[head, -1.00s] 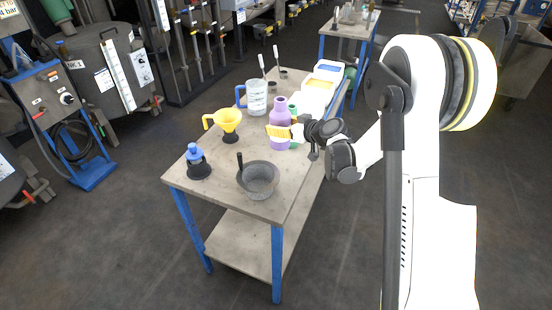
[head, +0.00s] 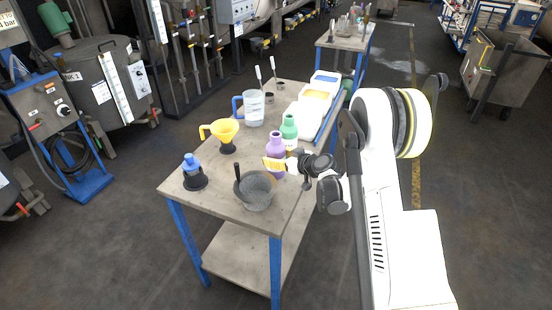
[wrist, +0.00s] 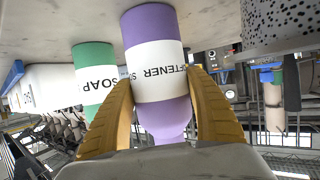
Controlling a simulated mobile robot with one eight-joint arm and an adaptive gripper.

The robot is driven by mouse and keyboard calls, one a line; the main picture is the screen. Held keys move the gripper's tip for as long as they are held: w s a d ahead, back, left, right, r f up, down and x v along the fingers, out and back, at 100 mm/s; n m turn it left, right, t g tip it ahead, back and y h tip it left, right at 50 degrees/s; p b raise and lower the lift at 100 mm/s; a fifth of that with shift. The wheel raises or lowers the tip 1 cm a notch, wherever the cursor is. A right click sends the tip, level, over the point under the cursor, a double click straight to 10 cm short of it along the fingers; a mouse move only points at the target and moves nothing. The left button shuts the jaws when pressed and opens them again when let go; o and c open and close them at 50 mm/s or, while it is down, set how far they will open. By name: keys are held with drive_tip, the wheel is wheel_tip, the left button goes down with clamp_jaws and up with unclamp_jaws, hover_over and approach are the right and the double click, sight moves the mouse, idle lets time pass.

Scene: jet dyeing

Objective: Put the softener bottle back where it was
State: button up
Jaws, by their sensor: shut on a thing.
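The softener bottle (head: 275,145) is purple with a white label and is upright over the near half of the worktable. In the wrist view, its label (wrist: 156,70) reads partly "SOFTENER". My gripper (head: 275,165) is shut on it, with a yellow finger on each side, at the label and shoulder (wrist: 162,105). The bottle's base is close to the table top; I cannot tell whether it touches. The green soap bottle (head: 289,128) stands just behind it, and to its left in the wrist view (wrist: 94,75).
A grey bowl (head: 257,191) stands in front of the softener bottle on the worktable (head: 225,195). Some bare table lies left of the softener bottle.

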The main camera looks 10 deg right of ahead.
drive_tip(key=shift+s+r, duration=0.1)
drive_tip(key=o, duration=1.4)
